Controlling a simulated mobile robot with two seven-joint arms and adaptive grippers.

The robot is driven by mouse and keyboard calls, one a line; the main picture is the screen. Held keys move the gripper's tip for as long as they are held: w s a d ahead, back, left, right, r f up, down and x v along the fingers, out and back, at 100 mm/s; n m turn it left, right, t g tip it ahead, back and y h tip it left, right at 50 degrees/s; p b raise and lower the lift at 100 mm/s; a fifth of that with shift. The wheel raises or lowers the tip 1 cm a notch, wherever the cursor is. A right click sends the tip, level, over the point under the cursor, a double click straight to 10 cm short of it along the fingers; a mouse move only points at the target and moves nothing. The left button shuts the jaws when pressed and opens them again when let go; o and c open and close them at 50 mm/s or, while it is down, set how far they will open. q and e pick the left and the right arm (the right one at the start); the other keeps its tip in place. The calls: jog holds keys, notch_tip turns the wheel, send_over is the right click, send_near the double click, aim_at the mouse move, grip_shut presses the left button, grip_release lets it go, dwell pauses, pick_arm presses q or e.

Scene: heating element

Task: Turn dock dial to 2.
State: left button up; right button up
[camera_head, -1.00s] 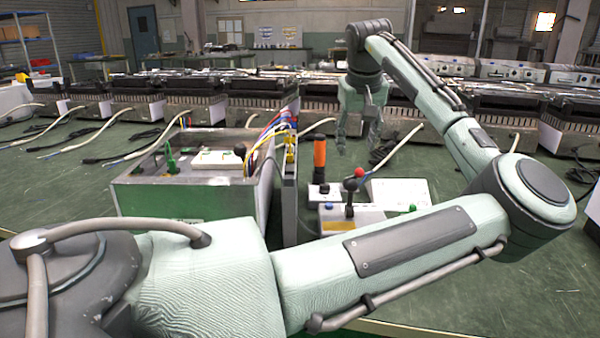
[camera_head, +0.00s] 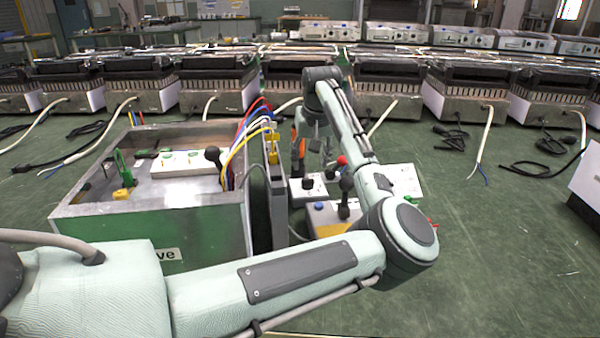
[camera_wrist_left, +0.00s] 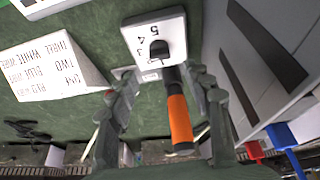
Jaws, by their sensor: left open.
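The dock dial is a black knob (camera_wrist_left: 159,49) on a white numbered plate (camera_wrist_left: 143,31); 5, 4 and 3 can be read in the left wrist view, upside down or sideways. In the head view its knob (camera_head: 308,183) sits on a small white box left of the lever box. My left gripper (camera_wrist_left: 164,80) is open, its two fingers spread on either side just short of the dial. An orange-handled tool (camera_wrist_left: 180,122) shows between the fingers, not visibly gripped. In the head view the gripper (camera_head: 318,142) is small and partly hidden. My right gripper is not in view.
A metal bin (camera_head: 150,225) with wires and a black-knobbed lever stands left of the dial. A lever box (camera_head: 325,217) with a red ball and black knob is close right.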

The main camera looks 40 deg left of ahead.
aim_at(308, 178)
pick_arm(q)
jog(key=x, duration=0.6)
jog(key=shift+f, duration=0.3)
jog(key=shift+r, duration=0.1)
grip_shut()
